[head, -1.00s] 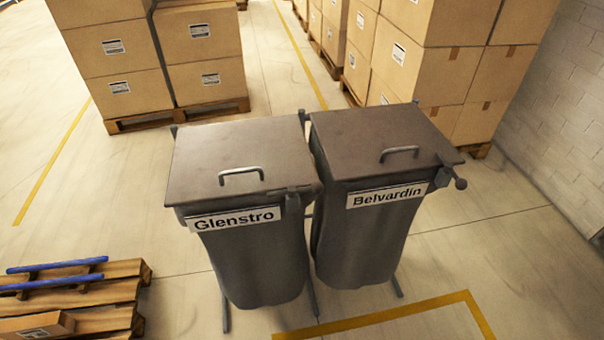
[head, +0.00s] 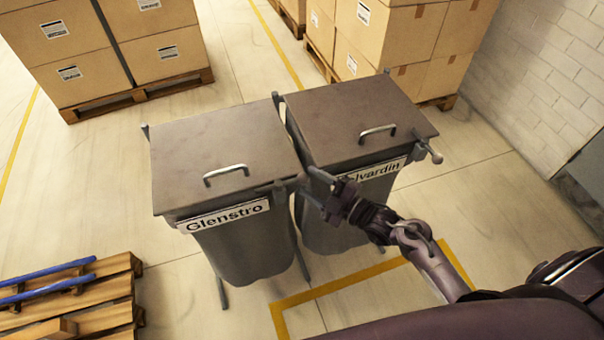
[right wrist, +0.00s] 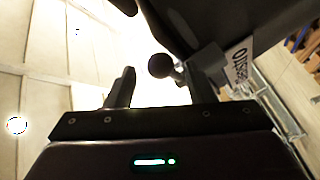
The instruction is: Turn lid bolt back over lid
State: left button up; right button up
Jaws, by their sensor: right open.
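The Glenstro bin has a flat brown-grey lid (head: 222,150), closed, with a bar handle. Its lid bolt (head: 281,187) sits at the lid's front right corner and is partly hidden beside my right gripper. My right gripper (head: 312,186) is open in front of the gap between the two bins. In the right wrist view, the bolt's dark ball knob (right wrist: 160,66) shows just beyond and between the two open fingers (right wrist: 159,86), near the right one. Whether it touches a finger I cannot tell. My left gripper is in neither view.
The Belvardin bin, with closed lid (head: 360,118) and its own bolt (head: 431,153) jutting right, stands close beside. My right forearm crosses in front of it. A pallet (head: 75,300) with blue bars lies at lower left. Stacked cartons (head: 110,45) stand behind.

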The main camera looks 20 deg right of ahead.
aim_at(303, 179)
jog(key=x, duration=0.3)
jog(key=shift+w, duration=0.15)
jog(key=shift+c, duration=0.4)
grip_shut()
